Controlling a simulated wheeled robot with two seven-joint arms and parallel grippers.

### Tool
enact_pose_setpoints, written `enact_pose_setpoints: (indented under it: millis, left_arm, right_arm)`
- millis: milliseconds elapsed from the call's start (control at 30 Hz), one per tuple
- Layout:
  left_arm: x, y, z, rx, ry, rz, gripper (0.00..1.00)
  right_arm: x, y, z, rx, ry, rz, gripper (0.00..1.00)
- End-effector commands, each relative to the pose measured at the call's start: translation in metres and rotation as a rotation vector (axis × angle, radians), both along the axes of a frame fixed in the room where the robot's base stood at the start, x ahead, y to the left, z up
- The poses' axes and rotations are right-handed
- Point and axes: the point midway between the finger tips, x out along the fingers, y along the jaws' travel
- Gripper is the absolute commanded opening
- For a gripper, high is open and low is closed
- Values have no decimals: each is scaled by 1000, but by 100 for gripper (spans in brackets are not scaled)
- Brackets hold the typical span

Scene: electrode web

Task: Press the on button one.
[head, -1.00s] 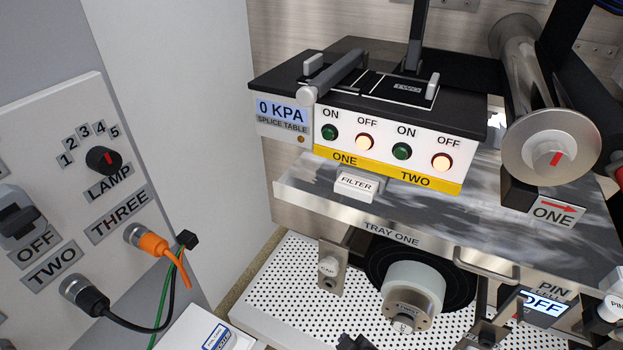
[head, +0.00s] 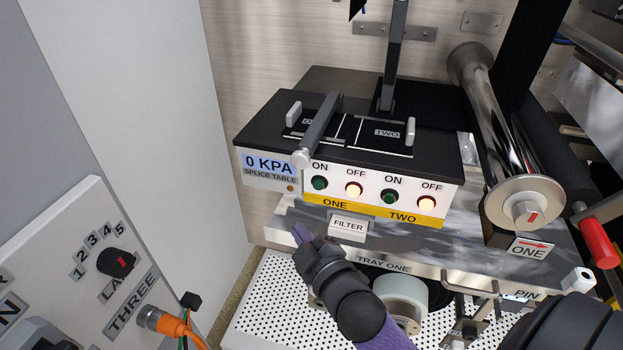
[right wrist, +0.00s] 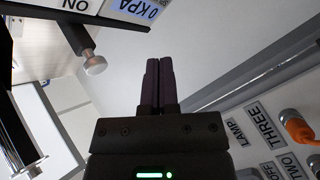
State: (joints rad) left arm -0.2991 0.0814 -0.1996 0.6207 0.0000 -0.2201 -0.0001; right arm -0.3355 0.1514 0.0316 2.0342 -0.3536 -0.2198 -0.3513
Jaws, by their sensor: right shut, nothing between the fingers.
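The splice table box (head: 350,180) shows 0 KPA on its display (head: 268,168). On its front face, the green ON button one (head: 319,183) sits at the left, dark green and unlit. Beside it is the lit OFF button one (head: 354,189). The green ON button two (head: 391,196) and the lit OFF button two (head: 427,203) are further right. My right gripper (head: 300,233) is shut and empty, below and left of the ON button one, apart from it. Its closed fingers (right wrist: 158,85) show in the right wrist view. My left gripper is not in view.
A FILTER block (head: 348,226) sits under the yellow strip. A metal roller (head: 526,207) stands right of the box. A panel with a LAMP knob (head: 117,262) and an orange plug (head: 165,323) is at left. A lever (head: 316,133) lies across the box top.

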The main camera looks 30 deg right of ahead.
Motion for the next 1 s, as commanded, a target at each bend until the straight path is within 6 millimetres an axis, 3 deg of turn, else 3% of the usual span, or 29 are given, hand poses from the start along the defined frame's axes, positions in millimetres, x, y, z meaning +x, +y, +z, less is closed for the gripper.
enact_pose_setpoints:
  millis: [333, 733, 1000]
  left_arm:
    - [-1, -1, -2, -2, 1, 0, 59]
    - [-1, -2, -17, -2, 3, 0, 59]
    - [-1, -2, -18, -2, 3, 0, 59]
  right_arm:
    - [4, -4, -2, 0, 2, 1, 0]
    - [41, -48, -3, -2, 2, 0, 0]
    - [56, -65, -2, 0, 2, 1, 0]
